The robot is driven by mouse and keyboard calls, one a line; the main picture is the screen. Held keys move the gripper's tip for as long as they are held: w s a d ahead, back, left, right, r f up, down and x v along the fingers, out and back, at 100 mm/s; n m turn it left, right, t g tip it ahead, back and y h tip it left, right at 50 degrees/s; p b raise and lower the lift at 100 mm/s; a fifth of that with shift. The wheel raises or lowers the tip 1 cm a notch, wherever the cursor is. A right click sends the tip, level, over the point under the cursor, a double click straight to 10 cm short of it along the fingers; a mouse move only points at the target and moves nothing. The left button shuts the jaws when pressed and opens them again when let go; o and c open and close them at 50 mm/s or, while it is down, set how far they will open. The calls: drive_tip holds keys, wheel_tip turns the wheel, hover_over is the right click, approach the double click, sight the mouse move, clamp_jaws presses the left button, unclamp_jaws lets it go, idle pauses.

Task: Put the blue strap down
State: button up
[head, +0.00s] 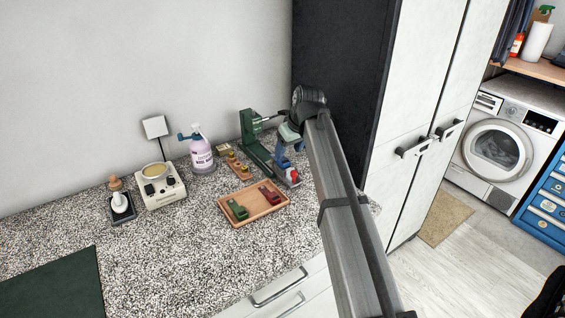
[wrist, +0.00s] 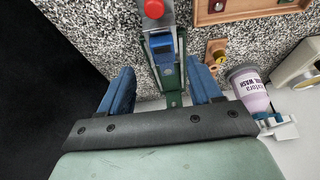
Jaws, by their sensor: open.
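A blue piece, which looks like the blue strap (wrist: 162,47), lies in line on a green metal fixture (wrist: 164,74) in the wrist view. A red knob (wrist: 153,9) is at its far end. My gripper (wrist: 161,68) is open, with its blue fingers on either side of the green fixture and a gap on both sides. The blue piece is just beyond the fingertips, and I see no finger touching it. In the head view my gripper (head: 284,148) is over the green fixture (head: 257,158) and partly hides it, with the red knob (head: 293,175) in front.
A wooden tray (head: 239,217) with a green and a red piece stands in front of the fixture. A wash bottle (head: 202,156), small wooden block (head: 238,165) and warmer (head: 160,188) stand to the left. A dark cabinet (head: 340,70) rises close on the right.

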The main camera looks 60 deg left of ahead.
sight(283, 159)
drive_tip(key=x, duration=0.5)
drive_tip(key=shift+s+a, duration=0.1)
drive_tip(key=shift+s, duration=0.15)
drive_tip(key=shift+r, duration=0.1)
clamp_jaws()
